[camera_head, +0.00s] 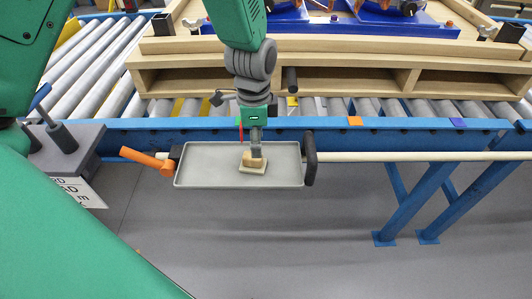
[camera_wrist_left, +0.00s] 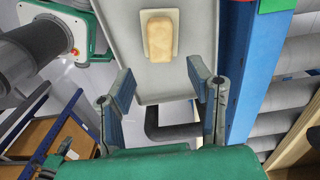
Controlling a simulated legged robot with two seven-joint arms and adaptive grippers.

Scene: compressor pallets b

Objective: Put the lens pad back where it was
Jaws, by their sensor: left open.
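The lens pad seems to be the small tan block (camera_wrist_left: 160,38) on a thin cream square (camera_wrist_left: 176,44). In the head view the cream square (camera_head: 247,168) lies near the middle of a shallow grey tray (camera_head: 205,166). My left gripper (camera_head: 256,150) points down over the tray and partly covers the tan block. In the left wrist view my left gripper (camera_wrist_left: 161,84) is open, with nothing between its fingers. The block lies ahead of the fingertips there, apart from them. My right gripper is not in view.
The tray sits beside the blue conveyor rail (camera_head: 400,134), with an orange handle (camera_head: 147,161) at its left and a black handle (camera_head: 310,160) at its right. A wooden pallet (camera_head: 330,70) stands on the rollers behind. Grey floor shows below the tray.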

